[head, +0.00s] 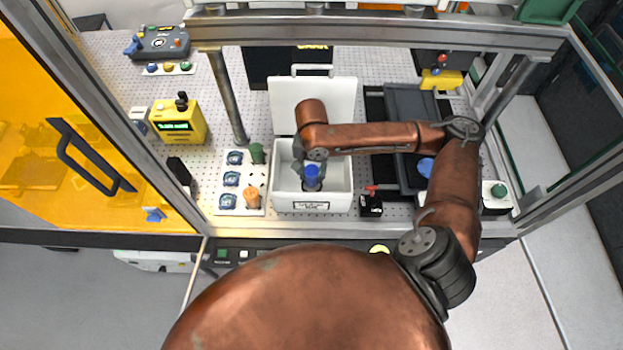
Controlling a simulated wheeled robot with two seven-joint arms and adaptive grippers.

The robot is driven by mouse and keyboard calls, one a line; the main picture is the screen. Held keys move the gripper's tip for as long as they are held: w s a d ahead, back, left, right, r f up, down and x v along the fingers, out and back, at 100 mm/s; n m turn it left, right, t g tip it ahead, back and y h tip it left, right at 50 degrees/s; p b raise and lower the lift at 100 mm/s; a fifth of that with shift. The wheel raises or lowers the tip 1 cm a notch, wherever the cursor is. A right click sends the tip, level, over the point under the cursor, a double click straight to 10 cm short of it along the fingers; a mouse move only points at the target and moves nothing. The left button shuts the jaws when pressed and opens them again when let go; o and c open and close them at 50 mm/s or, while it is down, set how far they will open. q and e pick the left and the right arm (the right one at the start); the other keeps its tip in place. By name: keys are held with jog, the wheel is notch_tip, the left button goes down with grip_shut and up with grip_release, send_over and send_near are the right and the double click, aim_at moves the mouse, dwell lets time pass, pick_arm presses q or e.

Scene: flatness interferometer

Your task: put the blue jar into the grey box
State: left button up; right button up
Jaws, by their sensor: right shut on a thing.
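The blue jar (312,175) is in the fingers of my right gripper (311,180), over the opening of the pale grey box (343,203). The jar looks upright and lies within the box's outline. I cannot tell whether it touches the box floor. The box's lid (340,99) stands open at the back. My right arm reaches in from the right across the box's rear part and hides some of it. My left gripper is not in view.
A white rack (241,205) with several blue, green and orange pieces stands left of the box. A small black block (371,205) is close at its right, near a dark tray (410,104). Metal frame posts (227,95) border the pegboard bench.

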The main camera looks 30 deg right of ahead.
aim_at(312, 179)
jog(key=shift+f, duration=1.6)
jog(key=o, duration=1.2)
jog(key=shift+f, duration=0.1)
notch_tip(312, 179, up, 12)
jog(key=shift+r+p, duration=0.15)
jog(key=shift+p, duration=0.3)
